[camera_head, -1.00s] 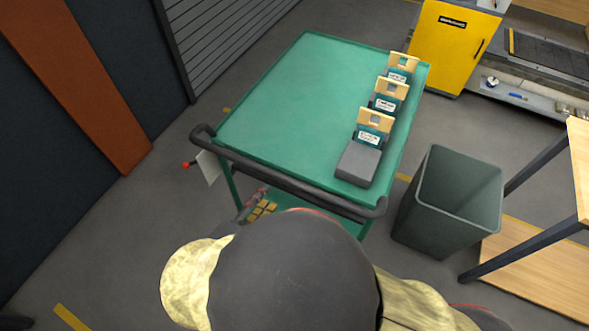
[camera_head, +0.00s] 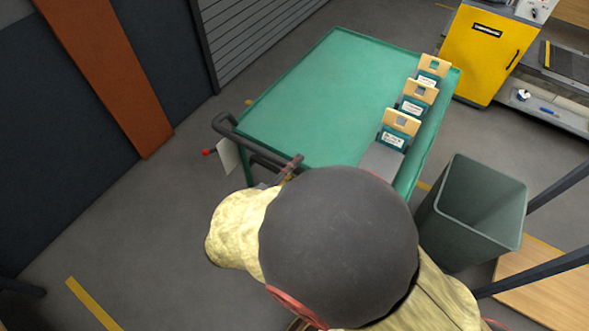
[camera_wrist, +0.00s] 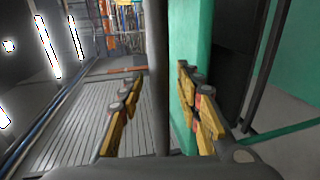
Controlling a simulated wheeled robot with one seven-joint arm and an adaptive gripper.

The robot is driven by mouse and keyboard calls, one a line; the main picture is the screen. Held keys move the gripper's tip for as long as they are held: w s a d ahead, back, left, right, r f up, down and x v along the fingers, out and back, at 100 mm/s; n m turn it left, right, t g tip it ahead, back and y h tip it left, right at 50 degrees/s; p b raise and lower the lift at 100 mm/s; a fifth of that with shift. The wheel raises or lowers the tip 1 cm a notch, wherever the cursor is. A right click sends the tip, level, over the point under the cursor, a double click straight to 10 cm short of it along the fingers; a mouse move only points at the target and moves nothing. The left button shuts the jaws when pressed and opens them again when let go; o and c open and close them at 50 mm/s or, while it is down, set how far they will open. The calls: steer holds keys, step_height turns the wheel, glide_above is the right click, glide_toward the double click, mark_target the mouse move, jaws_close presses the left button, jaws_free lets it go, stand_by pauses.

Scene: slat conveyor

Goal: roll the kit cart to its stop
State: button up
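The kit cart (camera_head: 325,95) is a green flat-topped cart standing beyond my arm. Its dark push handle (camera_head: 226,126) runs along the near side, and my arm hides its right part. Several cream-and-teal kit pieces (camera_head: 418,92) stand along the cart's right edge, with a grey block (camera_head: 380,158) partly hidden. My gripper (camera_wrist: 160,75) is at the handle: in the wrist view the dark handle bar (camera_wrist: 158,110) passes between the yellow fingers, which are apart with gaps beside the bar. A fingertip shows at the handle in the head view (camera_head: 291,167). The cart's stop cannot be made out.
A grey-green bin (camera_head: 480,205) stands close to the cart's right side, by a wooden-shelved bench (camera_head: 545,285). A yellow cabinet (camera_head: 488,55) is at the back right. A dark wall with an orange post (camera_head: 105,75) is on the left. Floor between wall and cart is clear.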

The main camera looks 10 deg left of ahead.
steer(key=c, duration=0.3)
jaws_close()
stand_by(0.6)
